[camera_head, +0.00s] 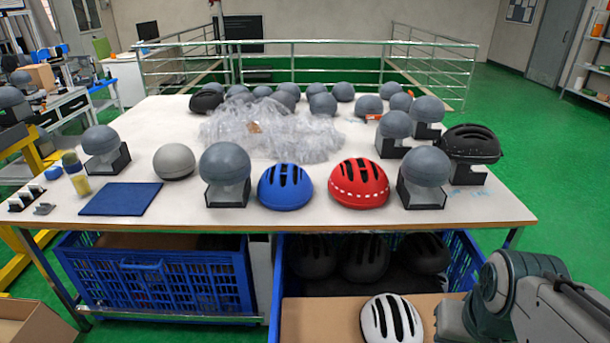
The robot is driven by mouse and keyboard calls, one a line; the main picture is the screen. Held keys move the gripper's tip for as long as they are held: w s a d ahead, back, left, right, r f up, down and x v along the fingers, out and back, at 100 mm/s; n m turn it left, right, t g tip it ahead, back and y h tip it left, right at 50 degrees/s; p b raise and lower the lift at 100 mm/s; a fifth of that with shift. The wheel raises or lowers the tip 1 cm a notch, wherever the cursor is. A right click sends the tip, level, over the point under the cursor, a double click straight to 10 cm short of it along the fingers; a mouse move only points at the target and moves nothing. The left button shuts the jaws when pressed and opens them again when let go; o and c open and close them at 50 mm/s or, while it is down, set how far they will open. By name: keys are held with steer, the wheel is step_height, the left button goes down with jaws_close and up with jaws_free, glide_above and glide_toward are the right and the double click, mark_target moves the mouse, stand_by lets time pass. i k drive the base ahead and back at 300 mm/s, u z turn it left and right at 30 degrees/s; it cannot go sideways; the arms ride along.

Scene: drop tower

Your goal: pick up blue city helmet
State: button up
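The blue city helmet (285,187) sits near the front edge of the white table (330,224), with dark vent slots on top. A red helmet (358,183) stands just to its right, and a grey headform on a black stand (225,174) just to its left. Nothing lies on the blue helmet. My arm shows at the lower right, in front of the table and well apart from the blue helmet. My gripper is not visible.
Several grey headforms and a black helmet (471,143) fill the right and back. Clear plastic wrap (270,128) lies behind the blue helmet. Blue crates (160,278) are under the table; a white helmet (391,318) is at the front. A blue mat (120,199) lies left.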

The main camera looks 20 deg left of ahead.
mark_target(283, 187)
steer(key=k, duration=1.65)
steer(key=u, duration=1.4)
steer(key=i, duration=3.7)
steer(key=z, duration=1.85)
